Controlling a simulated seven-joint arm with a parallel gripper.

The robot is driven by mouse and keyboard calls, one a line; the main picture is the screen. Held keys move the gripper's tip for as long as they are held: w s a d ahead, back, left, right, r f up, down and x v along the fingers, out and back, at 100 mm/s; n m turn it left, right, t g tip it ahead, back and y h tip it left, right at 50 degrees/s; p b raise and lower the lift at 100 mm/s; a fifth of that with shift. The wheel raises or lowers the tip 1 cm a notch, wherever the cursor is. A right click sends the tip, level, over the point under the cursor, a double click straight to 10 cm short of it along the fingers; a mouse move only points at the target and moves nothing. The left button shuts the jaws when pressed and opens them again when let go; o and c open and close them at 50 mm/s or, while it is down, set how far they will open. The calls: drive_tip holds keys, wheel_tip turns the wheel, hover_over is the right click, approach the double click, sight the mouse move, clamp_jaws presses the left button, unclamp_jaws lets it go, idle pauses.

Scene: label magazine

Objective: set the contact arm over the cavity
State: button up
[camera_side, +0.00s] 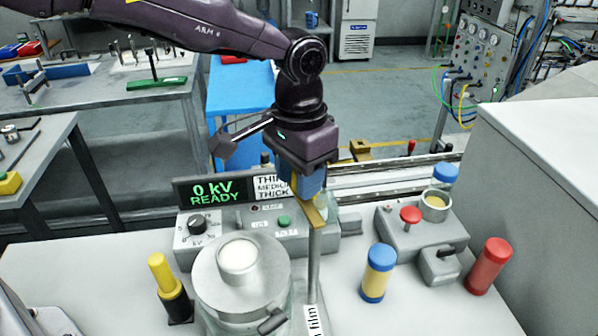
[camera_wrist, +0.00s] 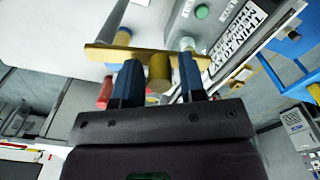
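The contact arm is a flat brass bar (camera_side: 313,214) on top of a slim upright grey post (camera_side: 314,262). In the wrist view the bar (camera_wrist: 100,54) runs crosswise past my fingertips, with a short brass knob (camera_wrist: 160,72) standing from it. My gripper (camera_side: 309,190) points down at the bar; in the wrist view its blue fingers (camera_wrist: 160,68) stand on either side of the knob, with a narrow gap on each side. The cavity, a pale round recess (camera_side: 238,257), is in the top of a grey metal cylinder (camera_side: 206,275), left of the post. The bar is not over it.
Behind the cylinder is a control box (camera_side: 235,222) with a display (camera_side: 216,191) reading "0 kV READY". A yellow-and-black tool (camera_side: 167,285) stands left. Right are a blue-and-yellow jar (camera_side: 377,272), a grey fixture (camera_side: 415,240) and a red cylinder (camera_side: 489,266).

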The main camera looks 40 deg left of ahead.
clamp_jaws()
drive_tip(key=shift+s, duration=0.1)
drive_tip(key=s+n, duration=0.2)
drive_tip(key=n, duration=0.2)
drive_tip(key=s+n, duration=0.2)
drive_tip(key=n, duration=0.3)
drive_tip(key=s+n, duration=0.3)
drive_tip(key=n, duration=0.2)
drive_tip(key=shift+d+r, duration=0.1)
drive_tip(key=shift+s+d+n, duration=0.4)
drive_tip(key=shift+d+n, duration=0.05)
drive_tip(key=shift+n, duration=0.65)
drive_tip(key=shift+s+d+n, duration=0.4)
drive_tip(key=shift+n, duration=0.7)
